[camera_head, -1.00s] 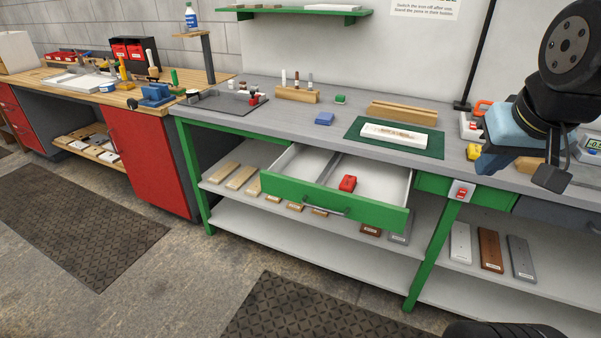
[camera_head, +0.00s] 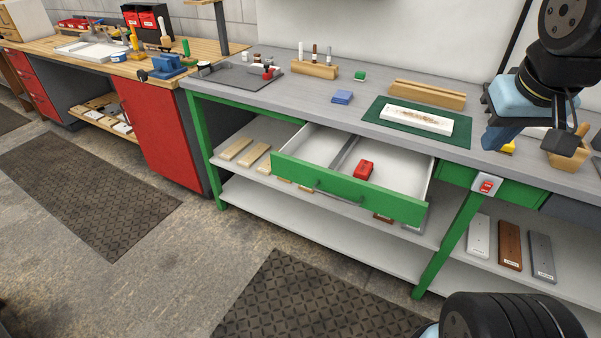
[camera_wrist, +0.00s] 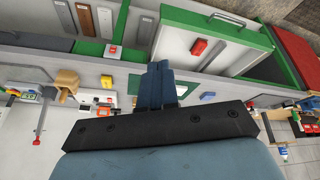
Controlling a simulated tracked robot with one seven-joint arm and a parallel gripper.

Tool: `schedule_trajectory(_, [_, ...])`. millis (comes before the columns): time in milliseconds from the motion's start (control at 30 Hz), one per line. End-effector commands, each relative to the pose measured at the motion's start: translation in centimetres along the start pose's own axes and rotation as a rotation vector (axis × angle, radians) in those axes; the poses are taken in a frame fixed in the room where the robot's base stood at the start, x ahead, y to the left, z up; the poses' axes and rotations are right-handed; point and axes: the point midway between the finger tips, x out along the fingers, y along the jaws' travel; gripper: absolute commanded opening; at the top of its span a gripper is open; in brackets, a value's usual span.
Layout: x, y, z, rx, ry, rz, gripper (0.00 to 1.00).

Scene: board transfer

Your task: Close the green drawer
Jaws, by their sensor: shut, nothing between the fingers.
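The green drawer (camera_head: 345,189) under the grey workbench is pulled out, its front standing well clear of the bench. A red block (camera_head: 364,170) lies inside it, right of a divider. The drawer also shows in the wrist view (camera_wrist: 272,47), with the red block (camera_wrist: 198,47) in it. My gripper (camera_wrist: 158,68) is shut and empty in the wrist view, its blue fingers together. In the head view my arm hangs at the upper right, above the bench and right of the drawer. The gripper is apart from the drawer.
The grey bench top (camera_head: 300,98) carries a white board on a green mat (camera_head: 388,125), wooden blocks and small items. A red switch (camera_head: 486,187) sits on the green frame right of the drawer. Shelves below hold several boards. Floor in front has dark mats (camera_head: 310,296).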

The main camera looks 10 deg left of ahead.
Motion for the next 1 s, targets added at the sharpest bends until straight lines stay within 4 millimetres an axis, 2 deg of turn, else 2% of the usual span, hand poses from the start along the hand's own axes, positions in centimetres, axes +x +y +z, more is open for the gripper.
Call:
schedule_trajectory(367, [6.0, -1.9, -2.4, -0.413, -0.322, 0.153, 0.0])
schedule_trajectory(567, [9.1, -3.6, -4.0, -0.65, -0.46, 0.263, 0.0])
schedule_trajectory(767, [12.2, -6.1, -5.6, -0.893, -0.573, 0.389, 0.0])
schedule_trajectory(1000, [16.0, -10.3, -7.5, -1.188, -0.67, 0.564, 0.0])
